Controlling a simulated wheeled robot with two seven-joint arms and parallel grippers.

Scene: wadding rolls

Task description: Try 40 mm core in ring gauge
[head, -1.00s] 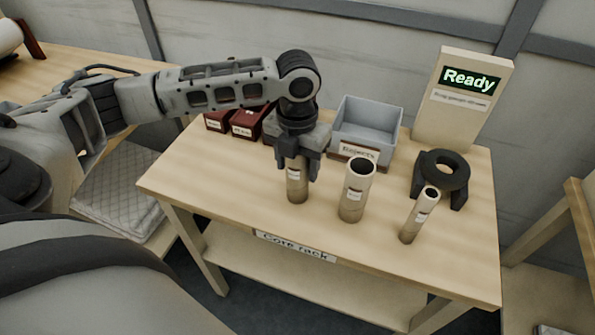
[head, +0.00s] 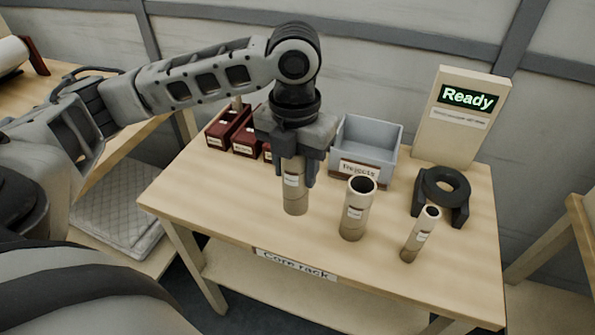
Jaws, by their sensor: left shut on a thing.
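My left gripper (head: 298,178) points straight down and is shut on the upper part of a tan cardboard core (head: 295,201) with a white label. The core is upright at the rack's left side, its bottom seemingly just above the tabletop. A wider core (head: 354,218) and a slim core (head: 418,238) stand upright to its right. The label sizes are too small to read. The dark ring gauge (head: 428,190) sits on its stand at the back right, with its hole empty. My right gripper is out of view.
A grey Rejects bin (head: 372,135) stands behind the held core, with dark red labelled boxes (head: 222,128) to the left. A panel reading Ready (head: 455,135) stands behind the gauge. The front of the core rack table (head: 270,225) is clear.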

